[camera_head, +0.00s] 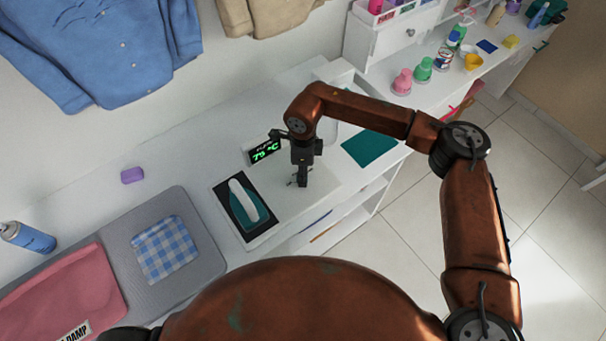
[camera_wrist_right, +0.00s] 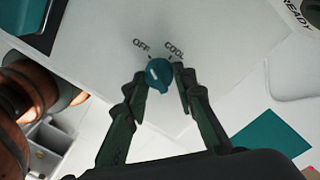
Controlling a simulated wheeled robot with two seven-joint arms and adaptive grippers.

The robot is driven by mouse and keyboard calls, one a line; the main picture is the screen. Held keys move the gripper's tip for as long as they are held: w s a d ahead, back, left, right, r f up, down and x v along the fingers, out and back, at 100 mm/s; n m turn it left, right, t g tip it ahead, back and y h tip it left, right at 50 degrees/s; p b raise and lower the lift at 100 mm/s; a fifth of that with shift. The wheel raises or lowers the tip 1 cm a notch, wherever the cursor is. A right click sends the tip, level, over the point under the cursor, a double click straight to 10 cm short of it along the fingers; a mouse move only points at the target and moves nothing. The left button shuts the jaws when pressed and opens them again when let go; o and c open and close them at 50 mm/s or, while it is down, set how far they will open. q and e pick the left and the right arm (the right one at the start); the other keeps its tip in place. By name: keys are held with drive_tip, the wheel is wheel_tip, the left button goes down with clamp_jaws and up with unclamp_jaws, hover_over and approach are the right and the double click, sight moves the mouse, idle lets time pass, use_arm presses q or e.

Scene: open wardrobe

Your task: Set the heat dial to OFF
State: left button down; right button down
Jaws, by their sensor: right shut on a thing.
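The heat dial (camera_wrist_right: 159,74) is a small teal knob on the white worktop, between the printed labels OFF and COOL in the right wrist view. My right gripper (camera_wrist_right: 160,85) is shut on it, with a dark finger on either side. A pale mark shows on the knob, but I cannot tell which label it points to. In the head view my right gripper (camera_head: 301,181) reaches straight down to the worktop and hides the dial. A display (camera_head: 264,151) behind it reads 79 °C in green. My left gripper is not in view.
A teal iron (camera_head: 247,205) rests on a black pad left of my right gripper. A grey mat (camera_head: 195,213) with a checked cloth and a pink cloth lie further left. A teal sheet (camera_head: 369,148) lies to the right. Bottles and cups stand at the back right.

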drive_tip(key=shift+n+b, duration=0.3)
drive_tip(key=shift+n, duration=0.3)
drive_tip(key=c, duration=2.7)
unclamp_jaws()
drive_tip(key=shift+r+n, duration=0.1)
drive_tip(key=shift+n, duration=0.2)
drive_tip(key=shift+c, duration=0.2)
clamp_jaws()
drive_tip(key=o, duration=1.1)
unclamp_jaws()
drive_tip(key=shift+o, duration=0.2)
wheel_tip(320, 180, up, 12)
drive_tip(key=shift+w, duration=0.4)
drive_tip(key=shift+a, duration=0.1)
